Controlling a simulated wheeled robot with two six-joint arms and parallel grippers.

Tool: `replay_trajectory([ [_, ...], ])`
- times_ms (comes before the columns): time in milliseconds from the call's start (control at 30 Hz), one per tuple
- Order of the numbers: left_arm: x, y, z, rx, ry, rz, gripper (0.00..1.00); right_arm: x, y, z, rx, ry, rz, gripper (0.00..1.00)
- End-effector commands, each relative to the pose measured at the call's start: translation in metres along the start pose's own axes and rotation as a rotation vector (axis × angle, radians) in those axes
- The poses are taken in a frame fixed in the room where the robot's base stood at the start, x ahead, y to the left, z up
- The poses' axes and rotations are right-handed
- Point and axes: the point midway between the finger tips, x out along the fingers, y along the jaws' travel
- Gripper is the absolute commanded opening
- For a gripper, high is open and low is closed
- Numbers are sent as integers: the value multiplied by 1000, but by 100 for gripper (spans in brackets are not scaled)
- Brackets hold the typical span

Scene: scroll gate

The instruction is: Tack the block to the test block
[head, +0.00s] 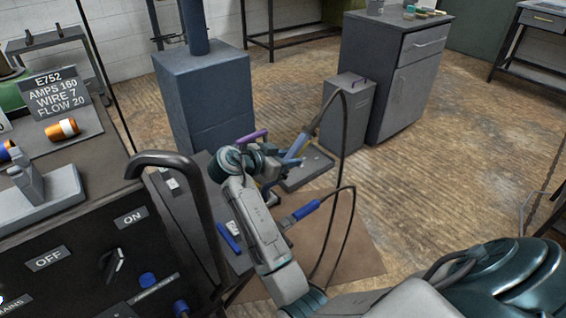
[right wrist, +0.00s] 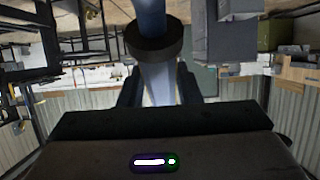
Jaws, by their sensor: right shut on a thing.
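My right gripper (head: 282,165) is shut on a blue-grey, torch-like tool (head: 297,147) beside the dark work stand in the head view. A black cable rises from the tool's upper end. In the right wrist view the tool's round shaft (right wrist: 158,82), with a dark collar, stands between my two dark fingers. The tool's lower tip is hidden by my gripper and wrist. I cannot pick out the block or the test block for certain; my arm covers part of the stand. My left gripper is not in view.
A black cable with a blue handle (head: 306,209) hangs beside my forearm. A small blue piece (head: 228,237) lies on the stand. The control panel (head: 95,265), with a curved dark pipe (head: 195,185), is at the left. A grey cabinet (head: 393,75) stands behind.

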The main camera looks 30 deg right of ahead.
Motion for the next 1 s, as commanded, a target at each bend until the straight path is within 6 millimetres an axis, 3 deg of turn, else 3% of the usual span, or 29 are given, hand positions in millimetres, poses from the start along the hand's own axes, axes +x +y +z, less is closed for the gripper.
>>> replay_trajectory([
  [600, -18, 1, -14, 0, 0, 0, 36, 18, 0, -47, 3, 3, 0, 0],
  [1000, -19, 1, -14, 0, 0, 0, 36, 21, 0, -53, 2, 2, 0, 0],
])
